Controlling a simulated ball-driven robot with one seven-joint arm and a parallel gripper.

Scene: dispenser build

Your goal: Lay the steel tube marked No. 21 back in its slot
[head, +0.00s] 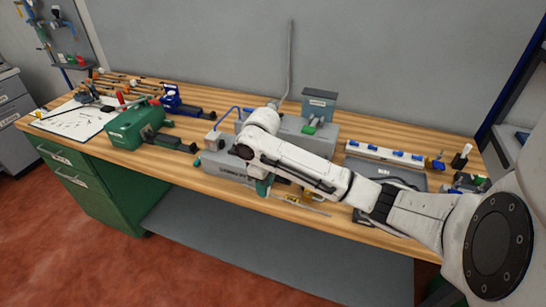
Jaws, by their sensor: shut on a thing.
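My gripper (263,187) is low over the front of the wooden bench, mostly hidden behind my own white arm. It is shut on a thin grey rod, which looks like the steel tube (312,209). The rod shows to the right of the gripper, slanting along the bench's front edge. Its other end and the jaws' contact are hidden. The mark No. 21 cannot be read. A white rail with blue holders (385,153) lies at the back right; I cannot tell whether the tube's slot is there.
A grey apparatus (232,163) stands beside the gripper, with a tall thin pipe (290,60) behind. A grey tray (410,178) lies right, partly covered by my arm. The bench (190,165) has bare wood at its front left.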

